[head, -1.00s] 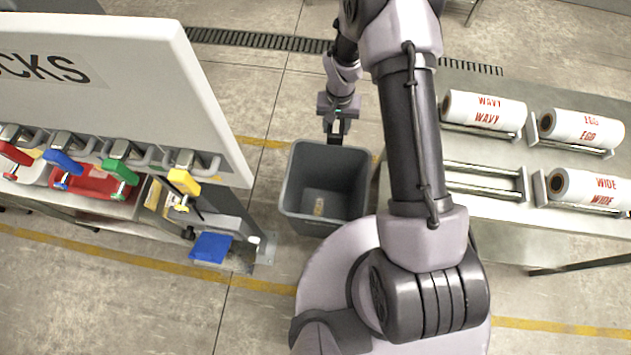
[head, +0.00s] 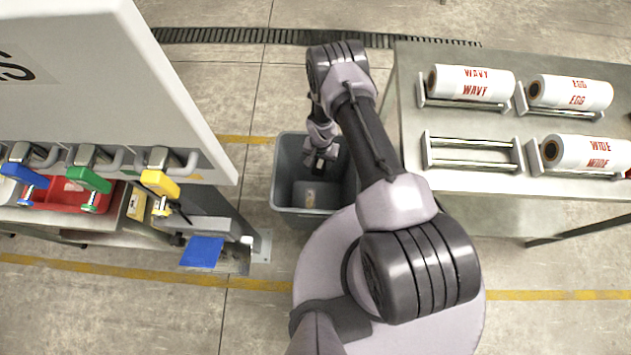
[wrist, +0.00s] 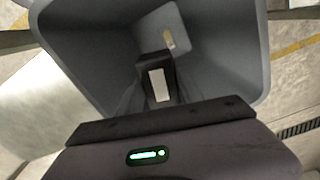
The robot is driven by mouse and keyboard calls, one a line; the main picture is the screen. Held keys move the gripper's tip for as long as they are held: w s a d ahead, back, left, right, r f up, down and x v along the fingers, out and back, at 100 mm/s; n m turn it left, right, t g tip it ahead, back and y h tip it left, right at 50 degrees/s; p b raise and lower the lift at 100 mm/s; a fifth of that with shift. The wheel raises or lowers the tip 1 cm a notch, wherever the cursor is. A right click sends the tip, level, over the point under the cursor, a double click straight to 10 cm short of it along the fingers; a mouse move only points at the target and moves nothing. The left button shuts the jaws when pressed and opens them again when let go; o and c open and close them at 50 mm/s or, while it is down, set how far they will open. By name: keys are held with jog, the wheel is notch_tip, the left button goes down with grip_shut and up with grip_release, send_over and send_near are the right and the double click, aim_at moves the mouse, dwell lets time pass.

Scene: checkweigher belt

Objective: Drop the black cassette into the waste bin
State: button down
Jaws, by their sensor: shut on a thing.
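The grey waste bin (head: 283,190) stands on the floor, with its open top facing up. My gripper (head: 321,167) is inside the outline of the bin's opening in the head view, pointing down. In the wrist view the bin's inner wall (wrist: 100,45) surrounds my gripper (wrist: 160,78). My gripper is shut on the black cassette (wrist: 158,84), which shows as a dark piece with a pale face over the bin's inside. The fingers and the cassette are hard to tell apart there. The exact height above the bin's floor cannot be told.
A small tan patch (head: 310,198) shows on the bin's floor. A steel table (head: 470,190) with labelled film rolls (head: 472,83) stands right of the bin. A white panel (head: 110,90) and a frame with coloured clamps (head: 160,183) stand to the left.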

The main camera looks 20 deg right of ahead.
jog(key=shift+f, duration=0.6)
jog(key=c, duration=0.7)
grip_release()
jog(key=shift+r, duration=0.1)
notch_tip(320, 180, up, 17)
jog(key=p, duration=0.6)
jog(key=shift+r, duration=0.2)
